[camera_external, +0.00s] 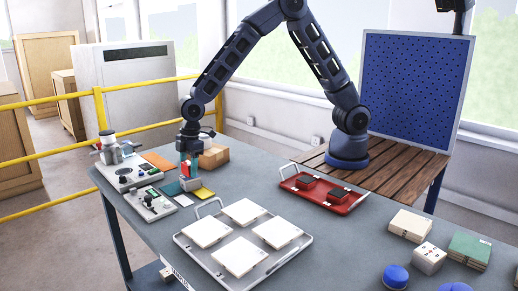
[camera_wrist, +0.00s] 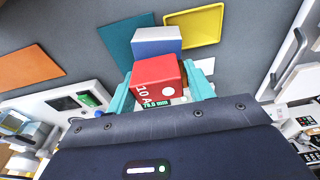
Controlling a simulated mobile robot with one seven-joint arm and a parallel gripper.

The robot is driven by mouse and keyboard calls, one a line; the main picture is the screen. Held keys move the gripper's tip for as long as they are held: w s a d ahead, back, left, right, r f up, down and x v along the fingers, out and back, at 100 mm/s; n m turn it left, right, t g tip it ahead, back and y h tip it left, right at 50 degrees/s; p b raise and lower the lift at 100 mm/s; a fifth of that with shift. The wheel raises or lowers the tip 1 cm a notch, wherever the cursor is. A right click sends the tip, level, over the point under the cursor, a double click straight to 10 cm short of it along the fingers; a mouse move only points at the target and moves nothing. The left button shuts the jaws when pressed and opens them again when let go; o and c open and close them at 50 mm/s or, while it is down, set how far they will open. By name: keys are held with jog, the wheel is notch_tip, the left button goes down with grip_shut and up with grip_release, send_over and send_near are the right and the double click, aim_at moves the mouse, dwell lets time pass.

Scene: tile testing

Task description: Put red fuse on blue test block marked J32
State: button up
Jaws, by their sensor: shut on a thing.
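My gripper (camera_external: 187,164) points down over the left part of the grey table. Its teal fingers, also in the wrist view (camera_wrist: 161,92), are shut on the red fuse (camera_external: 187,172). In the wrist view the fuse (camera_wrist: 155,74) is a red block marked "10 A" with a white dot. A blue and white block (camera_wrist: 156,41) shows just beyond the fuse, partly hidden by it, over the teal tile (camera_wrist: 122,45). In the external view a pale block (camera_external: 190,185) shows just below the fuse. I cannot tell whether they touch, and no J32 mark is readable.
Test instruments (camera_external: 150,204) stand to the left. A metal tray (camera_external: 215,265) of white tiles and a red tray (camera_external: 338,208) lie to the right.

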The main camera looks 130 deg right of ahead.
jog(key=shift+f, duration=0.2)
jog(key=o, duration=1)
